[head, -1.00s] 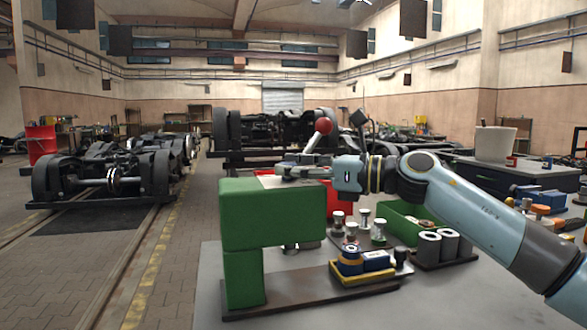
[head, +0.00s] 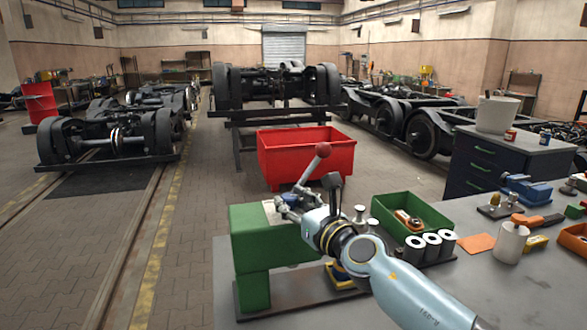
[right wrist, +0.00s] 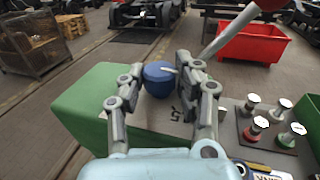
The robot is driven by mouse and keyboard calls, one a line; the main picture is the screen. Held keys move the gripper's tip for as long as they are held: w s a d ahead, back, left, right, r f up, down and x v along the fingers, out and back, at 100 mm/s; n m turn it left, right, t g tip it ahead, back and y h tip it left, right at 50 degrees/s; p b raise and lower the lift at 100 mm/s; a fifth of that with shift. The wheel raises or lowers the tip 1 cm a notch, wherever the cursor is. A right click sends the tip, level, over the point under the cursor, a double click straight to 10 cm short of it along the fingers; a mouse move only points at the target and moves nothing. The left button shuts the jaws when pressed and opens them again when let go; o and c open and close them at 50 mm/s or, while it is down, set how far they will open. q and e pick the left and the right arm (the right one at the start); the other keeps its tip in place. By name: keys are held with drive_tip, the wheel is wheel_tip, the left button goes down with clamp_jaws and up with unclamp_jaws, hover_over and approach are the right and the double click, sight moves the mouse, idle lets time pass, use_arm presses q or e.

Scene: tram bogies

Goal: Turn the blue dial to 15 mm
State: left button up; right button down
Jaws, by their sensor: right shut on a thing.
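The blue dial (right wrist: 158,78) sits on top of the green machine (right wrist: 95,98), with a white pointer mark toward the right. My right gripper (right wrist: 160,72) has a finger on either side of the dial and is shut on it. A pale plate in front of the dial bears dark figures (right wrist: 177,113), partly legible as a 5; the exact reading cannot be told. In the head view, my right gripper (head: 290,205) is over the green machine (head: 262,240) and hides the dial. My left gripper is not in view.
A lever with a red ball (head: 323,150) rises beside the gripper. A red bin (head: 305,158) stands behind. The bench's left front is clear.

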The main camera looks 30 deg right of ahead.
drive_tip(key=shift+a+r+m+h+p, duration=0.15)
drive_tip(key=shift+r+m+h+p, duration=0.35)
drive_tip(key=shift+h, duration=0.3)
drive_tip(key=shift+w+f+m+h, duration=0.1)
drive_tip(key=shift+f+m+h, duration=0.15)
drive_tip(key=shift+m+h, duration=0.25)
drive_tip(key=shift+f+m+h+b, duration=0.25)
drive_tip(key=shift+m+h+b, duration=0.15)
drive_tip(key=shift+h, duration=0.3)
use_arm(q)
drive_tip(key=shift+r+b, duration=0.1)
drive_tip(key=shift+b, duration=0.55)
use_arm(e)
drive_tip(key=shift+a+m+g+h, duration=0.1)
drive_tip(key=shift+m+g+h, duration=0.5)
drive_tip(key=shift+h, duration=0.5)
drive_tip(key=shift+a+m+g+h, duration=0.1)
drive_tip(key=shift+m+g+h, duration=0.2)
drive_tip(key=shift+m+h, duration=0.65)
drive_tip(key=shift+h, duration=0.35)
drive_tip(key=c, duration=0.9)
unclamp_jaws()
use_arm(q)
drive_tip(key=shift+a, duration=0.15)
